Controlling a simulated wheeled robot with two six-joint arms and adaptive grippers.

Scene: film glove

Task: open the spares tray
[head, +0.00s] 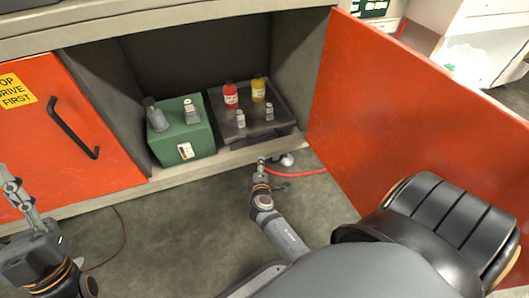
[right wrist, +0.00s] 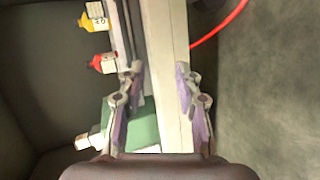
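The dark grey spares tray (head: 222,124) sits inside the open cabinet, right of a green box. A red bottle (head: 231,95), a yellow bottle (head: 258,89) and two small clear vials (head: 241,118) stand on it. A bar-like handle (head: 268,134) shows along its front. My right gripper (head: 272,160) is low in front of the cabinet sill, below the tray's front. In the right wrist view its fingers (right wrist: 162,88) are spread and empty, with the pale sill in line between them and the dark tray front beside it. My left gripper (head: 14,190) is at the far left, away from the tray; its finger gap is unclear.
The green box (head: 172,143) with grey items on top stands left of the tray. The orange door (head: 400,110) stands open at right, near my right arm. A closed orange door (head: 50,145) is at left. A red hose (head: 300,174) lies on the floor by my right gripper.

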